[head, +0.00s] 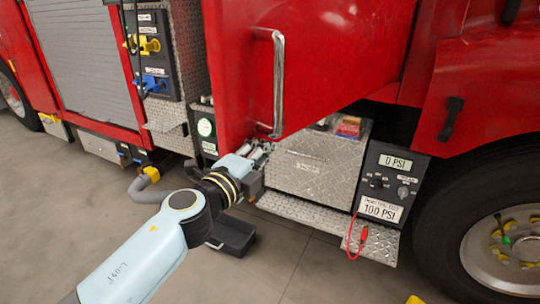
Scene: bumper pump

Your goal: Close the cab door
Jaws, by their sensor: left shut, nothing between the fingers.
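The red cab door (335,50) stands out from the fire truck's side at an angle, open, with its lower edge sloping up to the right. A long silver handle (278,85) runs vertically on its face. My left gripper (262,150) is shut and empty, at the door's lower left corner, just below the handle's lower end. I cannot tell whether it touches the door. My right gripper is not in view.
Below the door are a diamond-plate box (318,170) and step (330,217). A pressure panel (390,185) reading 0 PSI, with a red cable, stands right of them, beside the front wheel (505,245). A dark tray (232,237) lies below my gripper. The foreground floor is mostly clear.

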